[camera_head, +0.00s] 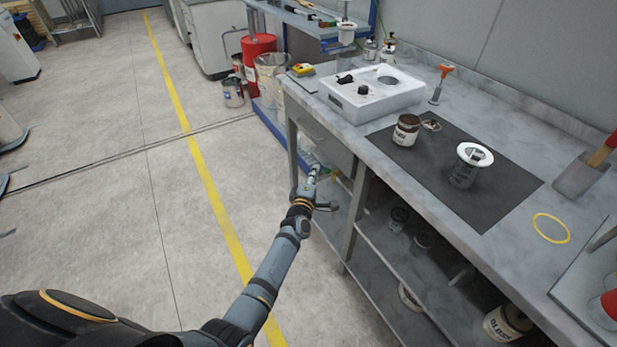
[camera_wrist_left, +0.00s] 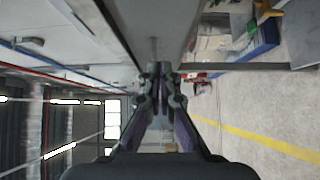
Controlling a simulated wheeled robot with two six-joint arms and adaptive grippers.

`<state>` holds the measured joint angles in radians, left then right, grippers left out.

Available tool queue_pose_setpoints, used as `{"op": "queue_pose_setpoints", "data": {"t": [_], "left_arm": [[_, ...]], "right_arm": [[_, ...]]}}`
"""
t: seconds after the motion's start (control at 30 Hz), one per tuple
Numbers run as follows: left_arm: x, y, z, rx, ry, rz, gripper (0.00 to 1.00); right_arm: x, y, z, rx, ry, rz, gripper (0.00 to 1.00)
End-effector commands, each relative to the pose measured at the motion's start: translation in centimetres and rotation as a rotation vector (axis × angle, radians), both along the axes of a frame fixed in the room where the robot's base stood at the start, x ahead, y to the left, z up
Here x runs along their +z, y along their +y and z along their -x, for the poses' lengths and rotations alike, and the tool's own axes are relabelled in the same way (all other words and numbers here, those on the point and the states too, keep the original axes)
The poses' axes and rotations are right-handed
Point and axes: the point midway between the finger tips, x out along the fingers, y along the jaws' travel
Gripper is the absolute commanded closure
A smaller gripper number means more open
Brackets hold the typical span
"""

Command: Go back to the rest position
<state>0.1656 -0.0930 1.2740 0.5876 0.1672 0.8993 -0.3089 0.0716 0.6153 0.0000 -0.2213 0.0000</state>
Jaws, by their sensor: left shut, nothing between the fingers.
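My left gripper (camera_head: 313,176) reaches out in front of the workbench (camera_head: 336,152), beside its left front leg and below the top's edge. It is shut and empty. In the left wrist view its fingers (camera_wrist_left: 161,75) meet with nothing held between them, and a grey surface is close above them. My left arm comes in from the bottom left over the floor. My right gripper shows in neither view.
On the bench stand a white device (camera_head: 372,97), a dark mat (camera_head: 505,190) with a brown can (camera_head: 406,131) and a mesh cup with a white rim (camera_head: 466,168). Cans stand on the shelf below. A red drum (camera_head: 259,55) stands behind.

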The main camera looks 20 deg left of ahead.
Motion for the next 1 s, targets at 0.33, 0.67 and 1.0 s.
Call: {"op": "queue_pose_setpoints", "data": {"t": [0.33,0.67,1.0], "left_arm": [[-0.1,-0.2,3.2,0.000,0.001,0.000,1.00],[-2.2,-0.3,3.9,-0.013,0.055,-0.056,1.00],[-24.5,0.9,19.4,-0.316,0.631,-0.671,1.00]], "right_arm": [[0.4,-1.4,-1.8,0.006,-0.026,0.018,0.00],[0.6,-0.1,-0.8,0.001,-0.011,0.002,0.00],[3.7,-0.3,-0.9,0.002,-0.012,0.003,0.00]]}}
